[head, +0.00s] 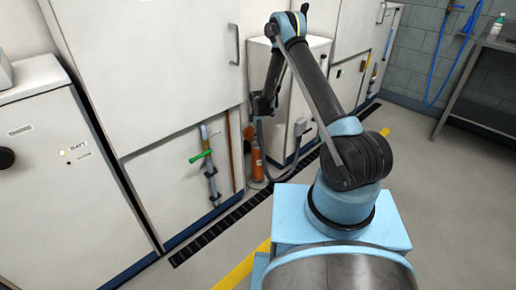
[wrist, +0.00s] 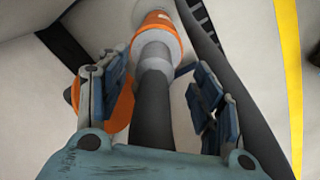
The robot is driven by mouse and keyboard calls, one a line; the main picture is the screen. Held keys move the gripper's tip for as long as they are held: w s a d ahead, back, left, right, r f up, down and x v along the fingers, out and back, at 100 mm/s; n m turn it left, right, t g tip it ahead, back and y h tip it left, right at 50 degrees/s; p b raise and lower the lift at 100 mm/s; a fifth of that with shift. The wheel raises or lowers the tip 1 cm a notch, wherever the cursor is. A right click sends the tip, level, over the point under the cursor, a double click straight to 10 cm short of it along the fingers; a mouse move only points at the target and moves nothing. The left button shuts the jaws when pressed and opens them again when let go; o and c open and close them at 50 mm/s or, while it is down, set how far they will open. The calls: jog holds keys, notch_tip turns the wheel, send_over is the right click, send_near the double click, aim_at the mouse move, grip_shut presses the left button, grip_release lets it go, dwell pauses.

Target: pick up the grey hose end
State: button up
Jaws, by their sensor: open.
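In the wrist view a dark grey hose end (wrist: 155,105) runs up the middle of the picture, with a pale grey collar (wrist: 155,46) and an orange section (wrist: 158,20) beyond it. My gripper (wrist: 158,78) is open, with one finger on each side of the hose end and gaps visible on both sides. Whether the hose is fully between the pads in depth I cannot tell. In the head view my gripper (head: 263,106) is low by the white cabinet, above an orange upright part (head: 257,162); the hose end is hard to make out there.
An orange round part (wrist: 118,108) shows behind the left finger. A grey block (head: 300,127) sits on the cabinet front at right. A blue-grey pipe with a green lever (head: 201,155) is to the left. A dark floor grate (head: 222,226) runs along the cabinets; open floor lies right.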

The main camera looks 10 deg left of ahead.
aim_at(258, 145)
jog(key=shift+w+f, duration=0.15)
jog(key=shift+f, duration=1.1)
jog(key=shift+w+f, duration=0.15)
jog(key=shift+f, duration=1.05)
grip_shut()
